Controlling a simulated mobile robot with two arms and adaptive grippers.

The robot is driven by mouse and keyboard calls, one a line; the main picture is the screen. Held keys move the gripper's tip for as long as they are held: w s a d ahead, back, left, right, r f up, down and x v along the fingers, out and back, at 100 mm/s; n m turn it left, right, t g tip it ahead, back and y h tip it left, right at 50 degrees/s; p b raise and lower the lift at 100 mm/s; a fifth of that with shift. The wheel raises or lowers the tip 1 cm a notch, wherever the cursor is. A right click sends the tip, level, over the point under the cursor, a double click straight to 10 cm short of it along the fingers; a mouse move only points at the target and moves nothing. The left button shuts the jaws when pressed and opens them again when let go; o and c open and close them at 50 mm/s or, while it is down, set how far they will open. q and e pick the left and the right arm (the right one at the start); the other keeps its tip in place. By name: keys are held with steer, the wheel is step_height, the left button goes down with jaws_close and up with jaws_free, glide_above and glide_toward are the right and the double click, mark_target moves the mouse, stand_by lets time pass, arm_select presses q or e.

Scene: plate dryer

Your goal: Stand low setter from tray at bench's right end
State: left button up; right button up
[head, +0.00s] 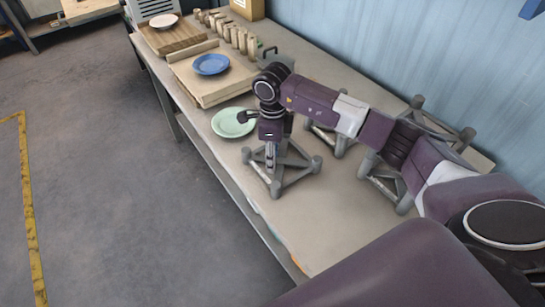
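A grey setter (296,178), a low stand of bars with rounded feet, stands at the bench's front edge, near the middle of the view. My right gripper (270,158) points down over it, its fingers overlapping the setter's upright parts. Whether the fingers are open or shut on it cannot be made out. More grey setters (403,207) of similar form stand farther right, partly hidden behind my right arm. A flat wooden tray-like board (210,93) lies farther along the bench. My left gripper is not in view.
A green plate (228,124) lies close left of the gripper. A blue plate (211,64) sits on the wooden board. Several beige upright pieces (240,40) line the back. The bench (330,222) has bare surface at its near right end, partly hidden by my arm.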

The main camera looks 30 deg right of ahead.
steer(key=shift+r, duration=0.2)
step_height(320, 180, up, 12)
steer(key=b, duration=0.2)
